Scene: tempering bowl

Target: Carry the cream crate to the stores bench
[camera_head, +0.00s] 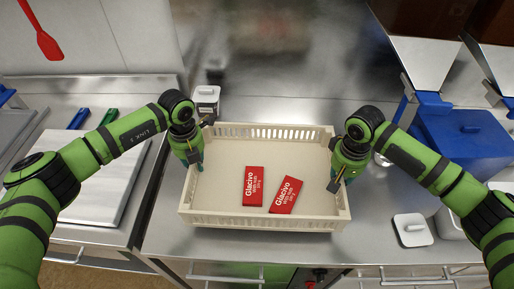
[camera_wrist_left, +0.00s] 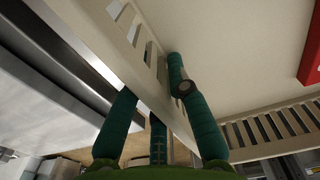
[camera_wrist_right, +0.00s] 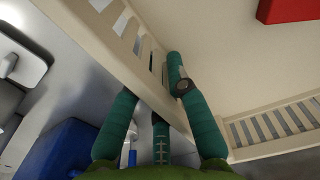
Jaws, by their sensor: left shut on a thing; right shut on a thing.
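The cream crate (camera_head: 264,222) stands level over the steel bench in the head view, with slotted walls and two red packets inside. One red packet (camera_head: 253,186) lies at the middle and the other red packet (camera_head: 285,195) lies tilted to its right. My left gripper (camera_head: 196,163) is shut on the crate's left wall; its fingers straddle the slotted wall (camera_wrist_left: 150,62) in the left wrist view. My right gripper (camera_head: 337,183) is shut on the crate's right wall, and its fingers straddle that wall (camera_wrist_right: 130,50) in the right wrist view. I cannot tell whether the crate's base touches the bench.
A small white-lidded container (camera_head: 207,97) stands behind the crate's left corner. A white lid (camera_head: 412,230) lies right of the crate, and a blue bin (camera_head: 462,140) stands farther right. A white board (camera_head: 105,180) lies on the left counter. Bare steel (camera_head: 290,95) lies behind the crate.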

